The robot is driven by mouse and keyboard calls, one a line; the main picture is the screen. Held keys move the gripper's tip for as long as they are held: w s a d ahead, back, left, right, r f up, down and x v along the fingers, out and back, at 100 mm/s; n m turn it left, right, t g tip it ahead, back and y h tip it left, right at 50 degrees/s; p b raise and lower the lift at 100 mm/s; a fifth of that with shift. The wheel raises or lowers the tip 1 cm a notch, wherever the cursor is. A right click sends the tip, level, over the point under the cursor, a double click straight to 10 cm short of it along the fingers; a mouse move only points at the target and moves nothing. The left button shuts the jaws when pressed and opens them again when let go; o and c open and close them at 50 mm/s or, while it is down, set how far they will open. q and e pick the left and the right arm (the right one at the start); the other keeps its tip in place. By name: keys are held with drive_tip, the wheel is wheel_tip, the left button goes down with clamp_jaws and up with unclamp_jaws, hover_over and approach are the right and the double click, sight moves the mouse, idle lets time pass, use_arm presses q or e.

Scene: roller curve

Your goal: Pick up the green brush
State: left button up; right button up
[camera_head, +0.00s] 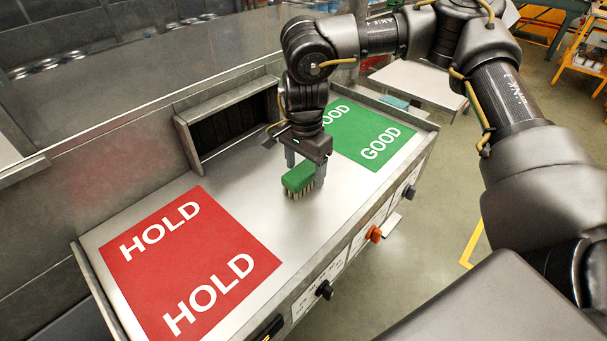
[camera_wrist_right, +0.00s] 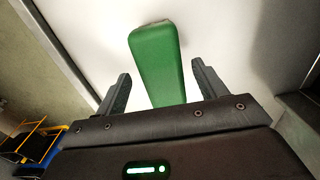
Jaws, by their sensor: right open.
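The green brush (camera_head: 298,178) lies bristles down on the bare metal bench top, between the red HOLD mat (camera_head: 190,262) and the green GOOD mat (camera_head: 372,143). My right gripper (camera_head: 305,170) is directly above it, pointing down. In the right wrist view the brush's green back (camera_wrist_right: 157,62) runs between the two open fingers (camera_wrist_right: 160,88), with a gap on both sides. The fingers look apart from the brush. The brush's near end is hidden behind the gripper body in that view. My left gripper is not in view.
A dark slotted opening (camera_head: 222,128) sits in the bench's back wall. Knobs, including an orange one (camera_head: 374,234), line the front edge. A small teal object (camera_head: 395,102) lies at the bench's far end. Bare metal surrounds the brush.

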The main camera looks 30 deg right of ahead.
drive_tip(key=f, duration=0.3)
drive_tip(key=shift+w+d, duration=0.1)
drive_tip(key=shift+w, duration=0.15)
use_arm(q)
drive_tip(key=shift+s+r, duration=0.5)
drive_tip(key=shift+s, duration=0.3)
use_arm(e)
drive_tip(key=shift+s+r, duration=0.1)
drive_tip(key=shift+s, duration=0.05)
drive_tip(key=shift+c, duration=0.4)
drive_tip(key=c, duration=1)
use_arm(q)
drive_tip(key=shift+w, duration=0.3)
